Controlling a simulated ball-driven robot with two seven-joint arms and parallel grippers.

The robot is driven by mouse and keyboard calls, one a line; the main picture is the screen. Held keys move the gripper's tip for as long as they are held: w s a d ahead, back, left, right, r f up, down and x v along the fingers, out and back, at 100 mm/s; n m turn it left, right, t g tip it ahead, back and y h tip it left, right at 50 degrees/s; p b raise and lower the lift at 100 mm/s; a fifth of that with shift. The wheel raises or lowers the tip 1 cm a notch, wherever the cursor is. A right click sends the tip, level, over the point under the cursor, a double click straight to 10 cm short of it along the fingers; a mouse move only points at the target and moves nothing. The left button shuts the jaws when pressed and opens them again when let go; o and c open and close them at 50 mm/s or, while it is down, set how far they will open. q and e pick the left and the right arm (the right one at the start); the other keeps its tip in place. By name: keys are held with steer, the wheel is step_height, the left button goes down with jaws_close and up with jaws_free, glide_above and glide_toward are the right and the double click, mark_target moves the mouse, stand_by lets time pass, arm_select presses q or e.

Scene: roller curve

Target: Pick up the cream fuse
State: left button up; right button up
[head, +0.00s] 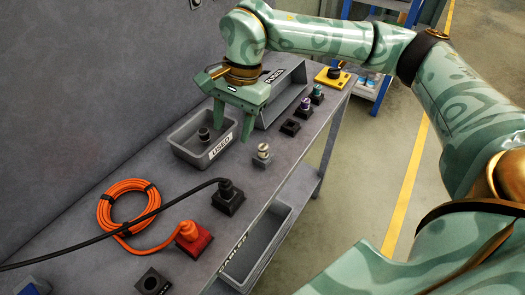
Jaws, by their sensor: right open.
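The cream fuse (263,149) stands upright on a small grey base on the bench, right of the grey bin labelled USED (219,149). My right gripper (232,128) is open, pointing down over the right end of that bin. It is left of the cream fuse and a little behind it, apart from it. Nothing shows between its fingers. A dark fuse (204,133) sits in the USED bin. My left gripper is not in view.
A second labelled bin (292,97) stands behind my gripper. A black empty socket (290,127), a purple-topped fuse (305,105) and a teal-topped one (316,95) line the right edge. In front are a black plug (228,197), orange plug (190,236) and coiled orange cable (106,205).

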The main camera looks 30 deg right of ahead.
steer(key=d+r+m+h, duration=0.1)
steer(key=d+r+h, duration=0.2)
steer(key=d, duration=0.5)
steer(key=b, duration=0.3)
glide_above(263, 146)
step_height(263, 146, down, 10)
steer(key=shift+s+a+f, duration=0.1)
steer(key=shift+s+f, duration=0.05)
step_height(263, 146, down, 6)
steer(key=shift+r+b, duration=0.1)
steer(key=shift+b, duration=0.9)
steer(key=shift+r, duration=0.1)
steer(key=shift+c, duration=0.9)
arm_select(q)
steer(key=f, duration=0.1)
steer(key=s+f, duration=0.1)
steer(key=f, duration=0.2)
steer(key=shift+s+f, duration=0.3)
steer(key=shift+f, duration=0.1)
arm_select(e)
steer(key=c, duration=0.9)
